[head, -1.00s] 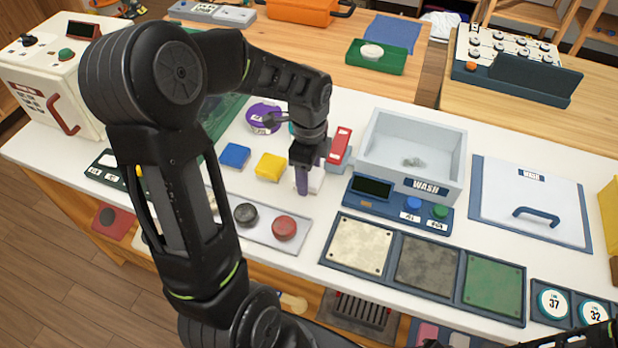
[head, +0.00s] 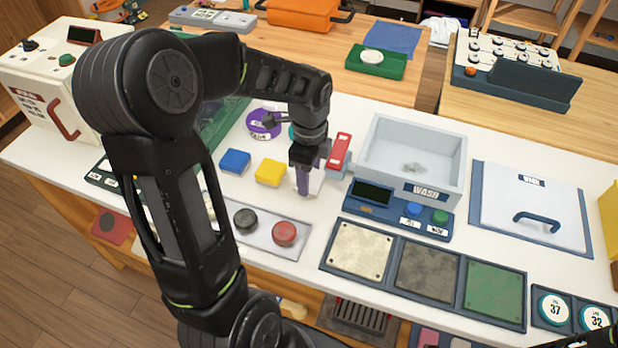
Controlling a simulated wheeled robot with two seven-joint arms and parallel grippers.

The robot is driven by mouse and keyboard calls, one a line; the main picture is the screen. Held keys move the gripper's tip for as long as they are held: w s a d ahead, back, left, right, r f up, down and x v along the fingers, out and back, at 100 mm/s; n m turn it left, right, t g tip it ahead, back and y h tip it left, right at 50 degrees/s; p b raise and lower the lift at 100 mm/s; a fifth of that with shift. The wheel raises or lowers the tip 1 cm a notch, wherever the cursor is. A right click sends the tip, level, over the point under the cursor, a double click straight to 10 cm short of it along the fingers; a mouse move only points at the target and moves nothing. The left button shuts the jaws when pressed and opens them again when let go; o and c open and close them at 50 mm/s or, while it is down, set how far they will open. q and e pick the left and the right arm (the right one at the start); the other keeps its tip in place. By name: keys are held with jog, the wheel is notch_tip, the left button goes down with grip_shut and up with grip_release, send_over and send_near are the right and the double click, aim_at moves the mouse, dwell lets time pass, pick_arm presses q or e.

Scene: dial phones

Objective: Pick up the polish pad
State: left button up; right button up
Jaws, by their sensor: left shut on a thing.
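My left gripper (head: 304,181) reaches down to the white counter, in the middle of the head view. It is shut on a small white pad (head: 316,183), mostly hidden behind the fingers. I cannot tell whether the pad touches the counter. A yellow pad (head: 270,173) and a blue pad (head: 235,161) lie in a row to its left. No label on these pads is readable, so the picture does not name the polish pad; the white one is in my grip. My right gripper is not in view; only a dark part of mine shows at the bottom right corner.
A red block (head: 339,151) and the grey WASH basin (head: 410,160) stand close to the right of the gripper. A tray (head: 262,238) with black and red round pieces lies in front. Panels of cream, grey and green (head: 494,291) lie at front right.

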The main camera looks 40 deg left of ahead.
pick_arm(q)
notch_tip(320, 180, up, 9)
jog(key=shift+f, duration=0.1)
dwell(0.6)
